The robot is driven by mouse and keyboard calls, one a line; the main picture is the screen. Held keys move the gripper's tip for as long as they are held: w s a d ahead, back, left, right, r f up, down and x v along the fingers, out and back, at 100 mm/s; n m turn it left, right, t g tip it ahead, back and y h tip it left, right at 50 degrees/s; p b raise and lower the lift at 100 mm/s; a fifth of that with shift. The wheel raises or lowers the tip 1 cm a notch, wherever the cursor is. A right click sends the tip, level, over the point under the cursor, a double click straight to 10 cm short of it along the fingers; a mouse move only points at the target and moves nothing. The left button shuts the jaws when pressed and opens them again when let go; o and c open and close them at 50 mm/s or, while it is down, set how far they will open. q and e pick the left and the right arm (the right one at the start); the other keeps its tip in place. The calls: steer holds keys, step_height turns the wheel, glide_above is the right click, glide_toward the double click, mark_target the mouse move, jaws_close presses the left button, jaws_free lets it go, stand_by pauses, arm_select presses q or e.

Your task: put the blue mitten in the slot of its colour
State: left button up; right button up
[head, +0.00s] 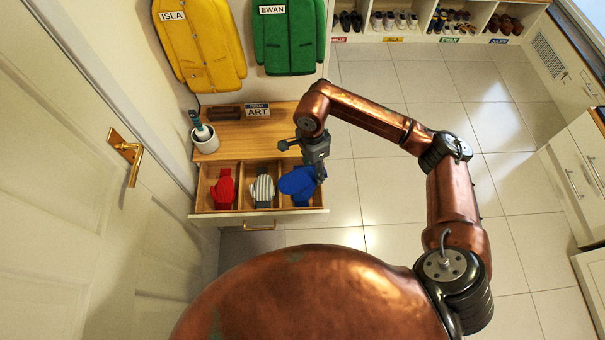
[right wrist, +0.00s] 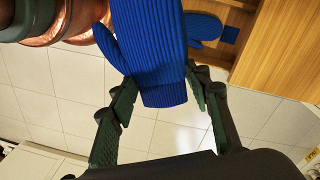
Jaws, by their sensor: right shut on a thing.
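My right gripper (head: 319,176) is shut on a blue mitten (head: 296,181), which hangs at the right end of an open drawer (head: 245,214). In the right wrist view the ribbed blue mitten (right wrist: 150,45) is between the two fingers. Behind it, that view shows a second blue mitten (right wrist: 203,27) lying in a wooden compartment. In the head view the held mitten covers most of the right compartment. A red mitten (head: 223,188) lies in the left compartment and a grey striped mitten (head: 262,190) in the middle one. My left gripper is out of view.
The cabinet top (head: 235,137) behind the drawer holds a white pot (head: 205,140), a dark brown object (head: 223,113) and an ART sign (head: 257,110). Yellow (head: 200,45) and green (head: 289,38) coats hang above. A door (head: 75,170) stands left; tiled floor (head: 400,200) is clear right.

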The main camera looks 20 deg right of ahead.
mark_target(309, 171)
steer(key=f+m, duration=0.1)
steer(key=m, duration=0.1)
steer(key=w+f+m, duration=0.1)
steer(key=m, duration=0.1)
steer(key=w+f+m, duration=0.1)
steer(key=f+m, duration=0.1)
steer(key=shift+w+a+y+b, duration=0.15)
steer(key=shift+a+y+b, duration=0.1)
steer(key=shift+y+b, duration=0.1)
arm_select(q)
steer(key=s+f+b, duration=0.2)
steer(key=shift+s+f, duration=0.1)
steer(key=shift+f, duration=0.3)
arm_select(e)
steer(key=w+f+m+t, duration=0.1)
steer(key=w+f+m, duration=0.3)
steer(key=f+m, duration=0.7)
steer(key=m, duration=0.5)
steer(key=shift+w, duration=0.2)
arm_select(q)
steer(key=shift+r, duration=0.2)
arm_select(e)
steer(key=shift+r+y, duration=0.1)
steer(key=shift+y, duration=0.15)
